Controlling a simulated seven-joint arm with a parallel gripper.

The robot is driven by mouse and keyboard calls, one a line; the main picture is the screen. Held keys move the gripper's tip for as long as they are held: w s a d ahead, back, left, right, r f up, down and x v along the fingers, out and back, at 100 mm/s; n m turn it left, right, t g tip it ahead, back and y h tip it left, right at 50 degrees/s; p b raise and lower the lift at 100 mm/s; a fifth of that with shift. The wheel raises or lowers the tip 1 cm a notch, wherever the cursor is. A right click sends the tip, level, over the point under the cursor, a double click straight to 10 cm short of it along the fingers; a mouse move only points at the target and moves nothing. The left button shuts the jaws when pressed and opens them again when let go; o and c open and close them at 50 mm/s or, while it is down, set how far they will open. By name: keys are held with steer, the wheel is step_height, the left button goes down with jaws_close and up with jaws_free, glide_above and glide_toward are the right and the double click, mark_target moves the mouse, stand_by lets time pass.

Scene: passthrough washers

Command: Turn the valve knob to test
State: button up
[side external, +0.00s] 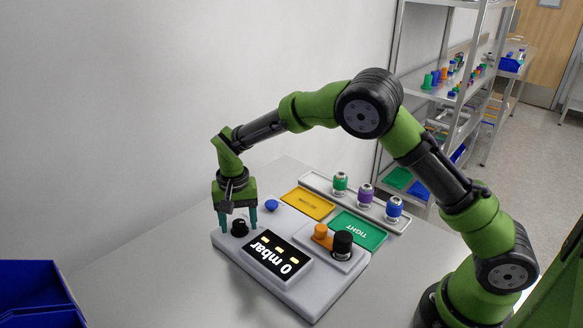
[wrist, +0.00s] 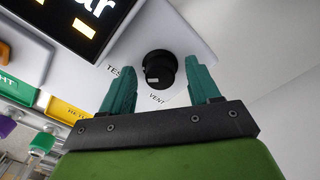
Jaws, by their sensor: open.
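The black valve knob (side external: 239,228) sits on the left end of the grey tester box (side external: 322,303). In the wrist view the knob (wrist: 158,70) has a small white mark on the side facing the VENT label (wrist: 157,99). The TEST label (wrist: 114,71) is to its left, its end hidden by a finger. My gripper (side external: 238,218) points down over the knob, with its two teal fingers open. In the wrist view the fingers (wrist: 155,75) stand on either side of the knob, with gaps; I cannot tell whether their tips reach its height.
The box's display (side external: 274,254) reads 0 mbar. A blue button (side external: 271,205) sits behind it; an orange and a black part (side external: 342,243) are on the right. A yellow tray (side external: 307,203), a green TIGHT tray (side external: 358,230) and a rack (side external: 314,180) of several washers' fittings lie behind. A blue bin (side external: 35,290) is front left.

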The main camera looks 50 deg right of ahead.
mark_target(248, 232)
steer(key=shift+r, duration=0.1)
step_height(248, 232, up, 17)
stand_by(0.4)
steer(key=s+d+r+n+t+y, duration=0.1)
steer(key=s+d+t, duration=0.2)
steer(key=s, duration=0.9)
steer(key=s+d+r+n+t+y, duration=0.1)
steer(key=s+d+t, duration=0.3)
steer(key=s, duration=0.9)
steer(key=shift+s+d+r+n, duration=0.25)
steer(key=shift+d+r+n, duration=0.25)
steer(key=shift+d+n, duration=0.3)
